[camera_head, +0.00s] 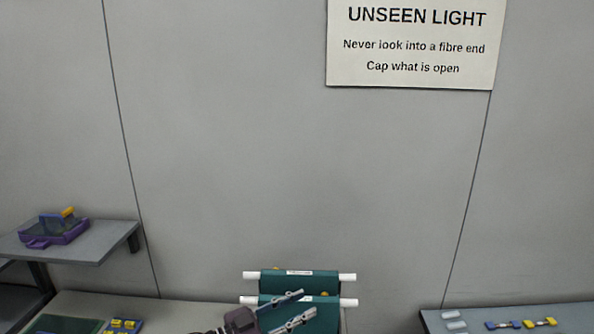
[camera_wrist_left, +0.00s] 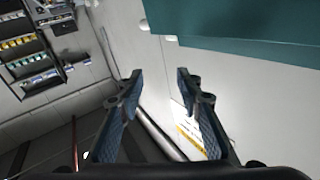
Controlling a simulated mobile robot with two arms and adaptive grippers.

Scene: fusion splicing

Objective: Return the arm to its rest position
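My left gripper (camera_head: 305,304) shows at the bottom centre of the head view. Its two fingers are apart, with nothing visible between them. It is in front of a teal holder (camera_head: 300,282) with white rod ends and overlaps its lower part in the picture. In the left wrist view the fingers (camera_wrist_left: 157,75) are also spread and empty, and a large teal surface (camera_wrist_left: 245,22) fills the top right, apart from the fingertips. I cannot tell the exact gap. My right arm and gripper are not in view.
A shelf (camera_head: 85,245) at left bears a purple tool (camera_head: 52,232). Below it, a bench (camera_head: 190,312) holds a green mat (camera_head: 65,325) and a blue-yellow item (camera_head: 123,325). A grey table (camera_head: 470,321) at right carries small parts. A sign (camera_head: 412,80) hangs on the wall.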

